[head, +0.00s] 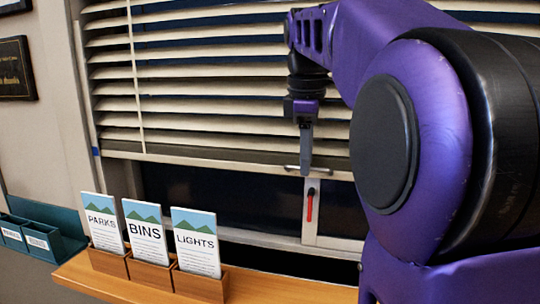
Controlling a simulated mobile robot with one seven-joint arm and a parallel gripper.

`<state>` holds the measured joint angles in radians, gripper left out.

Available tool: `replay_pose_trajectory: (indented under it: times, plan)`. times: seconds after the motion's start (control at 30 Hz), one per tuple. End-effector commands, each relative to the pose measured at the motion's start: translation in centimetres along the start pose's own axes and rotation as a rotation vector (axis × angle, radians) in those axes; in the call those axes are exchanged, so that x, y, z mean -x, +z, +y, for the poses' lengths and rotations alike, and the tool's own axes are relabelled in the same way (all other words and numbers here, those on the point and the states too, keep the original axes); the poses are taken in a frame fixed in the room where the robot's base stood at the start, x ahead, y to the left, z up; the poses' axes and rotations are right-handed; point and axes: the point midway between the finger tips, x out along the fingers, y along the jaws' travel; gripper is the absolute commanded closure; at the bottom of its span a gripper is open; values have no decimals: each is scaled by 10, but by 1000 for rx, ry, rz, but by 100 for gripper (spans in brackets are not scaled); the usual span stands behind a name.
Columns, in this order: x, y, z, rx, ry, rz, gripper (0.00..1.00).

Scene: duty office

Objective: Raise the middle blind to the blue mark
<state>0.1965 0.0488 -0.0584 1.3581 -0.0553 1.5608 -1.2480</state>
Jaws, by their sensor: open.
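One wide cream slatted blind (200,72) hangs over the window, partly raised, with dark glass showing below it. Its bottom rail (200,160) carries a small metal handle (320,172). A small blue mark (96,152) is on the window frame at the left; the rail's left end looks about level with it. My gripper (306,160) points down in front of the rail at the handle, open. Only one finger shows clearly, and I cannot tell whether it touches the handle. My purple arm hides the blind's right part.
A wooden shelf (255,288) below the window holds leaflet stands marked PARKS (103,222), BINS (147,232) and LIGHTS (197,242). A red window catch (310,205) is on the upright below my gripper. Teal trays (40,238) stand at the left.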

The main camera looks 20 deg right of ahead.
Motion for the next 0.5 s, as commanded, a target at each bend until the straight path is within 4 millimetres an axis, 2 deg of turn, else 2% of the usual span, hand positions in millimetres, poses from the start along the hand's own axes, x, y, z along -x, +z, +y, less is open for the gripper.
replay_pose_trajectory:
  times: [0.23,0.5]
  plan:
    - [10,0,0,0,1,0,58]
    - [59,0,1,0,4,1,58]
